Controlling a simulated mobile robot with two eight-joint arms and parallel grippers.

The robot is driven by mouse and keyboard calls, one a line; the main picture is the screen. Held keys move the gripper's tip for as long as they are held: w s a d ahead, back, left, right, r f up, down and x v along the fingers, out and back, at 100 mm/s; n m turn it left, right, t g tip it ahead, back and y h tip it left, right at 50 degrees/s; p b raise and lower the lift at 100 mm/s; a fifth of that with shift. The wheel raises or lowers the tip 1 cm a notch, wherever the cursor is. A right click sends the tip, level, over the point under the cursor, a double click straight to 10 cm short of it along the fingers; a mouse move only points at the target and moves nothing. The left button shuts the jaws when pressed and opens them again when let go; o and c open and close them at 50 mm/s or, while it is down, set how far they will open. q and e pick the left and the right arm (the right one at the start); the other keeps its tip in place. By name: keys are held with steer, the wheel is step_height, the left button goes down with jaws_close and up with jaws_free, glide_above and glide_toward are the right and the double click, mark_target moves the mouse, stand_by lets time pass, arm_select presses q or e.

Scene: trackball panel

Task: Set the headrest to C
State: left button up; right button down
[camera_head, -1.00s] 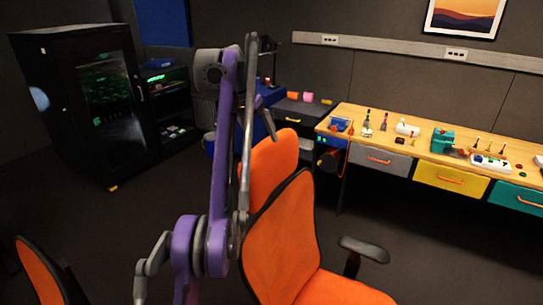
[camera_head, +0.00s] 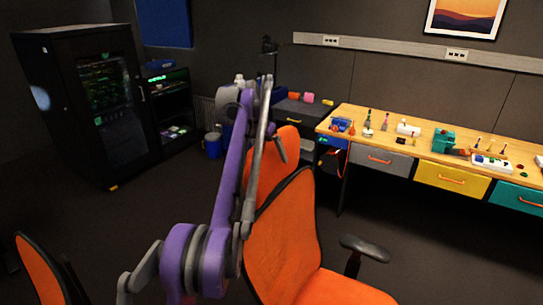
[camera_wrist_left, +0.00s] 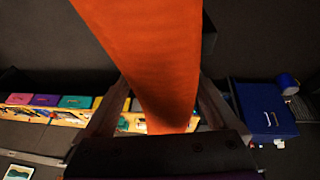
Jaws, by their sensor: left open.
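The orange headrest (camera_head: 285,170) sits on top of the orange chair (camera_head: 290,235) in the middle of the head view. My left gripper (camera_head: 277,142) is at the headrest's upper part, and my arm covers the headrest's left side. In the left wrist view the orange headrest (camera_wrist_left: 150,60) runs between the two spread fingers of my left gripper (camera_wrist_left: 163,88). The gripper is open around it; I cannot tell whether the fingers touch it. I see no letter or position mark on the headrest. My right gripper is not in view.
A wooden workbench (camera_head: 425,150) with tools and coloured drawers stands at the right. A black cabinet (camera_head: 85,105) stands at the left. Part of another orange chair (camera_head: 40,272) shows at the lower left.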

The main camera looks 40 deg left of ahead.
arm_select(q)
steer(key=shift+w, duration=0.25)
jaws_close()
stand_by(0.3)
